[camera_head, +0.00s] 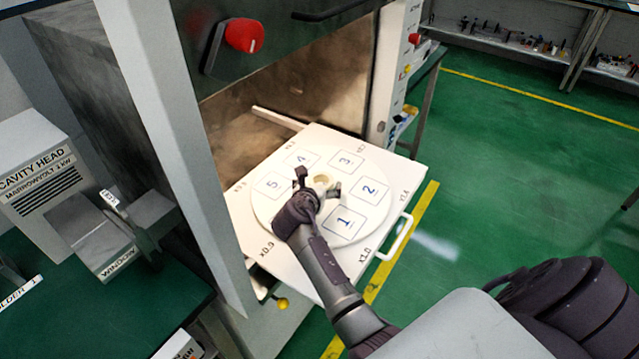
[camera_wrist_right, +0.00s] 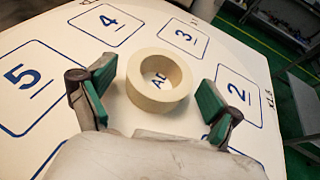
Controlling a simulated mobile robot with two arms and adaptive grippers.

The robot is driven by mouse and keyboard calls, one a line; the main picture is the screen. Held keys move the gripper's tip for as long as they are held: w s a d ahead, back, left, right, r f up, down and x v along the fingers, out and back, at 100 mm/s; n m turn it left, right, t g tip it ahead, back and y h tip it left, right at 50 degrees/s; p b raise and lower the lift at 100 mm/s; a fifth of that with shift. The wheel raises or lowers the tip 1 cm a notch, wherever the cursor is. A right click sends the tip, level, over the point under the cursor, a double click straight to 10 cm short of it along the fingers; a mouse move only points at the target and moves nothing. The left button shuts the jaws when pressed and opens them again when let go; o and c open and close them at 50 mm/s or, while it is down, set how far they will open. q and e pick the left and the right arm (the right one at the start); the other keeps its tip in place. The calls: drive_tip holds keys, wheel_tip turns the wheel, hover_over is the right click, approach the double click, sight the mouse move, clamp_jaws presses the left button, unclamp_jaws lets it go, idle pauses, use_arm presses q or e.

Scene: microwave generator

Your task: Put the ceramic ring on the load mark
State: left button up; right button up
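The cream ceramic ring (camera_head: 321,180) is at the middle of the round white plate (camera_head: 268,207) on the pulled-out tray. In the right wrist view the ring (camera_wrist_right: 157,103) lies flat and upright, with printed letters showing through its hole; the full word is hidden. My right gripper (camera_head: 317,187) is over the plate, with its green-padded fingers on either side of the ring. The fingers are open, with a narrow gap to the ring on both sides. Whether the ring rests fully on the surface is hard to tell. My left gripper is not in view.
Squares numbered 1 to 5 surround the middle of the plate. The white tray (camera_head: 390,178) has a handle (camera_head: 396,238) at its front right. The open cavity (camera_head: 300,95) lies behind, with a red knob (camera_head: 244,35) above. A cavity head unit (camera_head: 45,185) stands at left.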

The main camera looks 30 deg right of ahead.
drive_tip(key=shift+r, duration=0.1)
drive_tip(key=shift+s+a+r+p, duration=0.15)
drive_tip(key=shift+a+r+p, duration=0.1)
drive_tip(key=shift+p, duration=0.1)
drive_tip(key=p+v, duration=0.8)
drive_tip(key=v, duration=0.2)
drive_tip(key=shift+s, duration=0.15)
drive_tip(key=shift+s+a+r+p, duration=0.15)
drive_tip(key=shift+s+a+p, duration=0.2)
drive_tip(key=shift+a, duration=0.05)
